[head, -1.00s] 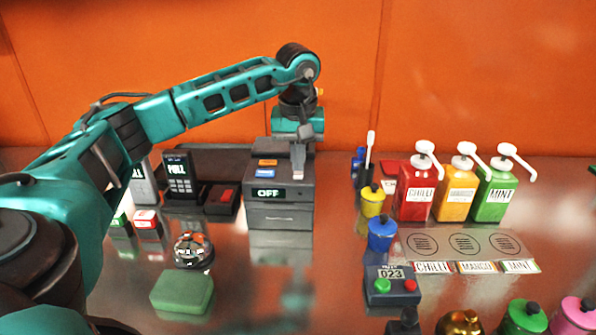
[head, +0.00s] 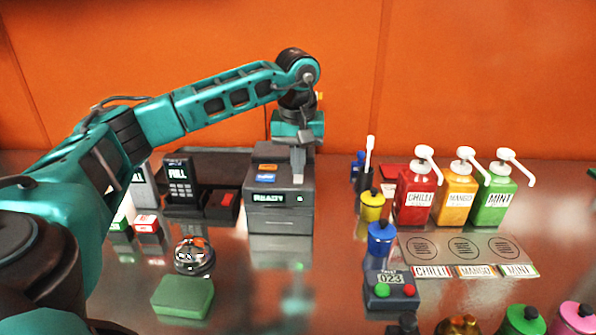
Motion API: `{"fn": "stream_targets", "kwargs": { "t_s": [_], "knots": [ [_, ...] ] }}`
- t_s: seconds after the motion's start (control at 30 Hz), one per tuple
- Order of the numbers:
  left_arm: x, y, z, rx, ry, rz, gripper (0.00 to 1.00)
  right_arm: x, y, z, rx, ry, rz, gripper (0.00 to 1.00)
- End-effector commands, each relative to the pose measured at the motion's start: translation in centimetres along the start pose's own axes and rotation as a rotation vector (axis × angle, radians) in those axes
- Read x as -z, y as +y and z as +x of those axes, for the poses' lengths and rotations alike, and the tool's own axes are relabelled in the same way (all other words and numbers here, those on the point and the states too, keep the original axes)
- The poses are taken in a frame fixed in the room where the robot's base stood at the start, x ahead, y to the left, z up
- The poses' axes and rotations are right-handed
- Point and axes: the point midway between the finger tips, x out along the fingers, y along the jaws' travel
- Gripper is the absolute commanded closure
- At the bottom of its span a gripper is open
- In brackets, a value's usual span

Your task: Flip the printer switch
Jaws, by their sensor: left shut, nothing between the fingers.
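The printer (head: 280,215) is a dark grey box on the steel counter, left of the middle in the head view. Its front display (head: 268,198) reads READY in green, with a small green mark at its right end. Orange and blue labels lie on its top. My left gripper (head: 298,178) points down over the right side of the printer's top, shut and empty. Its fingertips are at or just above the top near the front edge; I cannot tell if they touch. The switch itself is not clearly seen and may be hidden by the fingers. My right gripper is not in view.
A card terminal (head: 181,180) and a small box with a red top (head: 222,204) stand left of the printer. A bell (head: 193,256) and green sponge (head: 183,297) lie in front. Sauce pump bottles (head: 415,195) and a button box (head: 391,290) are to the right.

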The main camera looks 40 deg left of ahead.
Motion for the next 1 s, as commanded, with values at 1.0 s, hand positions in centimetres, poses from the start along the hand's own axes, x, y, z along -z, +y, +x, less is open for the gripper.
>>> {"fn": "stream_targets", "kwargs": {
  "t_s": [1.0],
  "knots": [
    [0.8, 0.0, -5.6, 0.000, -0.001, 0.001, 1.00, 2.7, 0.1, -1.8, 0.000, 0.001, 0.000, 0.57]
  ]
}}
